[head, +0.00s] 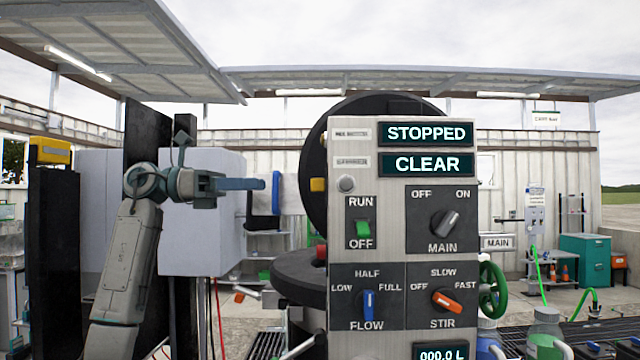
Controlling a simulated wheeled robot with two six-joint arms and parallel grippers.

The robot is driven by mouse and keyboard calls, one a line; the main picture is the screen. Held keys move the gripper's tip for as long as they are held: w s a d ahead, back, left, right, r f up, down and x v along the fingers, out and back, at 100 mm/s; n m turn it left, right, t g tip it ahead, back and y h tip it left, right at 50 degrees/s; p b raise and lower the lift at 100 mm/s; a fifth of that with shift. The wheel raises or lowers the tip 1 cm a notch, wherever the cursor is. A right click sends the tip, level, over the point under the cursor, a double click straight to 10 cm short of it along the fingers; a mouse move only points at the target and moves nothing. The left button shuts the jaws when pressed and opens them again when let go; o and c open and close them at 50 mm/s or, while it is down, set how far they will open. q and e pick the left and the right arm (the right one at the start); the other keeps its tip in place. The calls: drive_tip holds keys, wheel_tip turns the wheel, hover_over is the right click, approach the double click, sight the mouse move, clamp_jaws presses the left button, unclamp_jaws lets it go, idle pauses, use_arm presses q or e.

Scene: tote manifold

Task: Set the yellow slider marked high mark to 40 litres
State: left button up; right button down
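A small yellow block (317,184) shows at the left edge of the grey control panel, in front of the dark round tank. It may be the yellow slider; no "high mark" label or litre scale is readable here. My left gripper (262,184) comes in from the left and points right, with its blue-grey fingers level with the yellow block. A gap shows between the fingertips and the block. The fingers are seen edge-on, so their opening is hidden. My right gripper is out of view.
The control panel (393,261) stands right of the gripper, with STOPPED and CLEAR displays, switches and knobs. A small red piece (320,252) lies below the yellow block. A pale box (200,240) and a dark post (55,260) stand at left. A green handwheel (492,290) is at right.

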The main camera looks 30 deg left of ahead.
sight(318, 185)
use_arm(q)
drive_tip(key=p+x, duration=0.3)
drive_tip(key=x, duration=0.7)
drive_tip(key=shift+p, duration=0.4)
drive_tip(key=shift+w+d, duration=0.1)
clamp_jaws()
drive_tip(key=shift+r, duration=0.1)
